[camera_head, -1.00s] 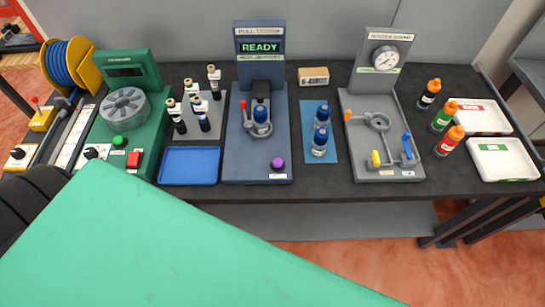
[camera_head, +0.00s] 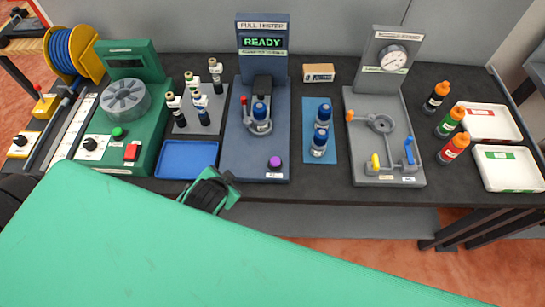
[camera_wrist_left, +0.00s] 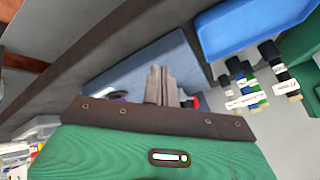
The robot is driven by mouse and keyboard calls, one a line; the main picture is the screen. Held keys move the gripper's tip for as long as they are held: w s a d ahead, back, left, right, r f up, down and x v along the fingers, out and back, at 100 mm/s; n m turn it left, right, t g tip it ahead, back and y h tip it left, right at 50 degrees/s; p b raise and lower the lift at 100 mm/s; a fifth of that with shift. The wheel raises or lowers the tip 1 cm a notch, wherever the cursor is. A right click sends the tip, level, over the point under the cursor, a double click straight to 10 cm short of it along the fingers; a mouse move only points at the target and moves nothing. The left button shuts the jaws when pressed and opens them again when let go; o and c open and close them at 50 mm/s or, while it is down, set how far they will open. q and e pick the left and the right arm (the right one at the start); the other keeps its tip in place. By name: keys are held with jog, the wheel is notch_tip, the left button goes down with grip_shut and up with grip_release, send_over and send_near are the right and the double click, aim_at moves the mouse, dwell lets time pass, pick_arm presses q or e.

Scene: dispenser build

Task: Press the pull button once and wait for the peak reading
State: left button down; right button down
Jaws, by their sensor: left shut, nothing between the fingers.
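The pull tester (camera_head: 241,150) is a dark blue-grey machine in the middle of the table, with a lit display (camera_head: 262,42) reading READY. The purple button (camera_head: 275,162) is on its front right corner; its edge also shows in the left wrist view (camera_wrist_left: 118,98). A blue-topped vial (camera_head: 260,112) sits in the tester's round holder, beside a red-tipped lever (camera_head: 243,103). My left gripper (camera_head: 229,180) is at the table's front edge, left of the button and apart from it. Its fingers show shut and empty in the left wrist view (camera_wrist_left: 160,85). My right gripper is not in view.
A blue tray (camera_head: 187,160) lies left of the tester, with several dark vials (camera_head: 203,108) behind it. Right of the tester, blue-topped vials stand on a blue mat (camera_head: 312,106). A gauge stand (camera_head: 391,57) is farther right. A green machine (camera_head: 135,65) stands at the left.

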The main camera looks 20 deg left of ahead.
pick_arm(q)
jog(key=w+d+r+m+t+h, duration=0.3)
jog(key=w+r+m+t, duration=0.95)
jog(key=r, duration=0.55)
jog(key=d+r+m+g+h, duration=0.55)
jog(key=d+m+h, duration=0.6)
jog(key=m, duration=0.95)
notch_tip(320, 180, down, 7)
jog(key=s+m+g, duration=0.2)
jog(key=m+g, duration=0.7)
jog(key=m, duration=0.6)
jog(key=a+f+m+g+y, duration=0.2)
jog(key=a+f+m+y, duration=0.2)
jog(key=a+f+m, duration=0.1)
jog(key=shift+w+a+f, duration=0.15)
jog(key=shift+w+f, duration=0.2)
jog(key=shift+w, duration=0.05)
